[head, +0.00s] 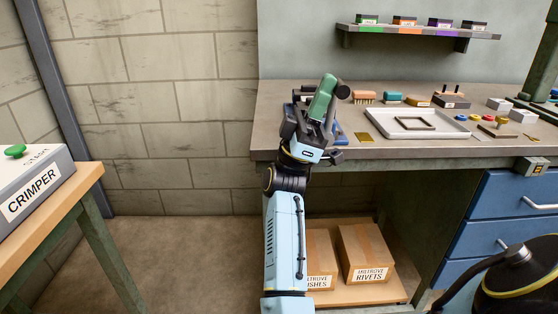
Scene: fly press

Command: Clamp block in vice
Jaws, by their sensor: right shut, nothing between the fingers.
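A green rounded part (323,97) with a dark round end shows right behind and above the fingers. I cannot tell whether it touches them. A blue part (338,131) shows just right of the gripper, low on the bench. These may belong to the vice, but my gripper and wrist hide most of that spot. I cannot make out the block for certain.
The workbench (272,128) holds a white tray (458,130) with a square frame, brushes and small parts. A wall shelf (420,33) carries several small boxes. Two cartons (365,255) stand below. A crimper (35,190) is on a table at left. Blue drawers (500,230) stand at right.

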